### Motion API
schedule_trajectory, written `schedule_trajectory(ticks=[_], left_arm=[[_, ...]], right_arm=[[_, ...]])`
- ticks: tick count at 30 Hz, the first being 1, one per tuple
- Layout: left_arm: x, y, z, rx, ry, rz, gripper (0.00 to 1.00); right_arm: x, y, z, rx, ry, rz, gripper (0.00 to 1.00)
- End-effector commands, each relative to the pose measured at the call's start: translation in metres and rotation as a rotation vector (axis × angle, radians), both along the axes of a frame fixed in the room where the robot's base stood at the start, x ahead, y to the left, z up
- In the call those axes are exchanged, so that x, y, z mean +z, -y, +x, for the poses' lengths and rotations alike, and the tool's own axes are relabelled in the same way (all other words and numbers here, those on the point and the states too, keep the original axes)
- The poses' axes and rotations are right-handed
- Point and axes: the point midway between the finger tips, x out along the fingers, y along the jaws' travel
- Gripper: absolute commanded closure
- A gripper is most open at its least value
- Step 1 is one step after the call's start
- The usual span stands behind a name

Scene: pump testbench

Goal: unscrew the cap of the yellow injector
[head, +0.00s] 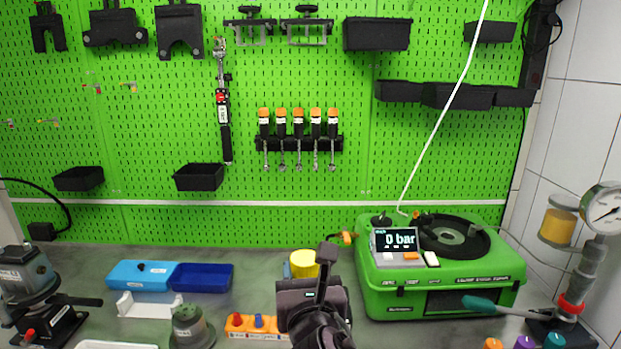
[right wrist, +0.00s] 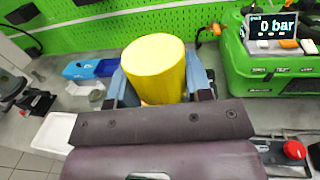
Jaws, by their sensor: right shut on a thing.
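The yellow injector (head: 304,262) shows as a plain yellow cylinder just beyond my right gripper (head: 302,274) in the head view. In the right wrist view the yellow injector (right wrist: 154,66) stands between the blue fingers of my right gripper (right wrist: 158,84), one finger on each side. The right gripper is shut on it. The injector's lower part is hidden behind the gripper body, and I cannot make out a separate cap or its seam. My left gripper is in neither view.
A green test case (head: 440,275) with a display reading 0 bar stands right of the gripper. Blue bins (head: 203,278) and an orange-and-white holder (head: 240,326) are on the left. A gauge stand (head: 590,262) is at the far right. A green pegboard (head: 400,150) closes the back.

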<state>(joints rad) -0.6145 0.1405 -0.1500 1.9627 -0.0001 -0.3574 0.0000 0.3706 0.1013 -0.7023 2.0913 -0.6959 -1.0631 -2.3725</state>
Motion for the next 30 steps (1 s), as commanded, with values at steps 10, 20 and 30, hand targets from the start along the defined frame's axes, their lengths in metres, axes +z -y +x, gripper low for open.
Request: schedule_trajectory(ticks=[10,20,30], left_arm=[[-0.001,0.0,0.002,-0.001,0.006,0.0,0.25],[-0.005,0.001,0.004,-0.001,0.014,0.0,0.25],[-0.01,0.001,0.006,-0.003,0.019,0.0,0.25]], right_arm=[[-0.015,0.051,0.007,0.032,0.0,-0.003,0.97],[-0.077,0.144,-0.005,-0.023,-0.004,-0.004,0.97],[-0.137,0.211,-0.031,-0.122,-0.002,0.0,0.97]])
